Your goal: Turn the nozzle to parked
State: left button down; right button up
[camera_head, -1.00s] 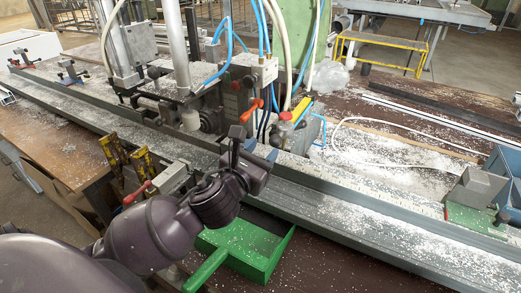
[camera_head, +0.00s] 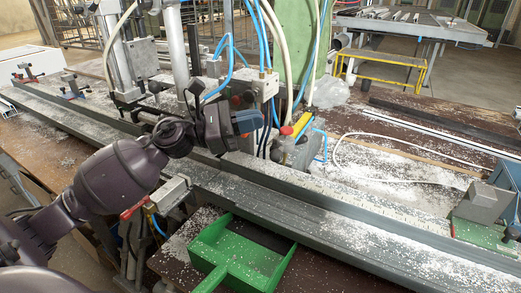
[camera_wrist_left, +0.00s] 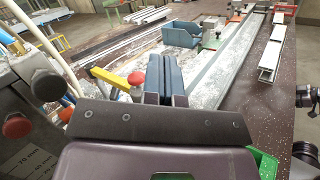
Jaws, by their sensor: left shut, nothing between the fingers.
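My left gripper (camera_head: 250,122) is shut and empty, held in front of the clamp machine's valve block (camera_head: 262,84). In the left wrist view its two dark blue fingers (camera_wrist_left: 166,82) are pressed together. I cannot tell for sure which part is the nozzle. A yellow bar (camera_head: 303,125) with a red cap (camera_head: 286,131) shows just right of the fingers, apart from them in the picture. The yellow bar (camera_wrist_left: 112,80) and red cap (camera_wrist_left: 136,78) also show left of the fingers in the left wrist view. My gripper and wrist hide the machine's front with the orange handle.
Blue and white hoses rise above the valve block. A long grey rail (camera_head: 350,215) with white chips runs across the bench. A green tray (camera_head: 205,253) sits in front. A grey block (camera_head: 480,203) stands at the right.

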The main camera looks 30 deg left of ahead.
pick_arm(q)
jog(key=s+a+f+g+y, duration=0.25)
jog(key=a+g+y, duration=0.25)
jog(key=a+g, duration=0.35)
jog(key=b, duration=0.1)
send_near(272, 160)
notch_tip(272, 160, down, 3)
jog(key=shift+n+y, duration=0.3)
jog(key=shift+n, duration=0.1)
jog(key=w+d, duration=0.2)
jog(key=d, duration=0.1)
jog(key=shift+w+d+f, duration=0.1)
jog(key=shift+d+f, duration=0.05)
jog(key=shift+d, duration=0.2)
jog(key=shift+w+d+f, duration=0.1)
jog(key=shift+w+d, duration=0.15)
jog(key=shift+d, duration=0.2)
jog(key=shift+d+t, duration=0.1)
jog(key=shift+t, duration=0.15)
